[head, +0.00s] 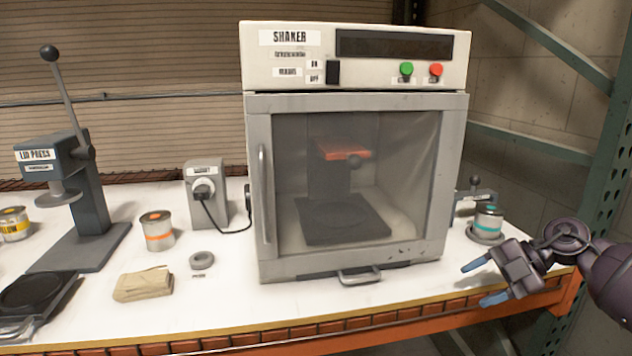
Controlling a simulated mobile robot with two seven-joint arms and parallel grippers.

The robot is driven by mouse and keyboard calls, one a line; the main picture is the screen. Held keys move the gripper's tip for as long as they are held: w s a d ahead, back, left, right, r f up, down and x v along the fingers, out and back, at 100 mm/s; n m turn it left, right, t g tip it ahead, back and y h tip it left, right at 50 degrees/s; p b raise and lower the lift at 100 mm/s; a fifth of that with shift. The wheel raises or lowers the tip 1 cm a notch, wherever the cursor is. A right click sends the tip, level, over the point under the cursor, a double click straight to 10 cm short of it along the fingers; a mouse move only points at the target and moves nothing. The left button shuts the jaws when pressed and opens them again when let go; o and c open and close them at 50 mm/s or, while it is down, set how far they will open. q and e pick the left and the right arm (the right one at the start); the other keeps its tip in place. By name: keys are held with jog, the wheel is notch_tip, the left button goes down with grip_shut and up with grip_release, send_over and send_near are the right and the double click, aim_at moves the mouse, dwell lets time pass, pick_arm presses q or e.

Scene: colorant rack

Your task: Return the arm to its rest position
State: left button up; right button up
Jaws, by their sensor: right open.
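My right gripper (480,282) is at the right, in front of the table's front right corner. Its two blue fingertips are apart and nothing is between them. My right arm comes in from the right edge. My left gripper is not in view. The shaker (258,190) stands on the table to the left of my right gripper, with its glass door shut. A can with a teal band (488,222) stands just behind my right gripper, apart from it.
The white table (225,310) has an orange front beam. A green rack post (607,170) rises at the right. The lid press (88,190), an orange-banded can (157,232), a folded cloth (143,284) and a grey ring (202,260) are at the left.

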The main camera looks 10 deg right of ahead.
jog(key=s+a+f+m+t+y+p, duration=0.2)
jog(key=s+a+f+m+t+y, duration=0.4)
jog(key=a+f+t, duration=0.25)
jog(key=s+f+m+h+p, duration=0.1)
jog(key=s+f+m+h, duration=0.7)
jog(key=s, duration=0.4)
jog(key=s+f+m+h+p, duration=0.1)
jog(key=s+f+m+h, duration=0.7)
jog(key=s, duration=0.5)
jog(key=a+m, duration=0.1)
jog(key=m, duration=0.1)
jog(key=shift+f+m, duration=0.2)
jog(key=shift+m, duration=0.1)
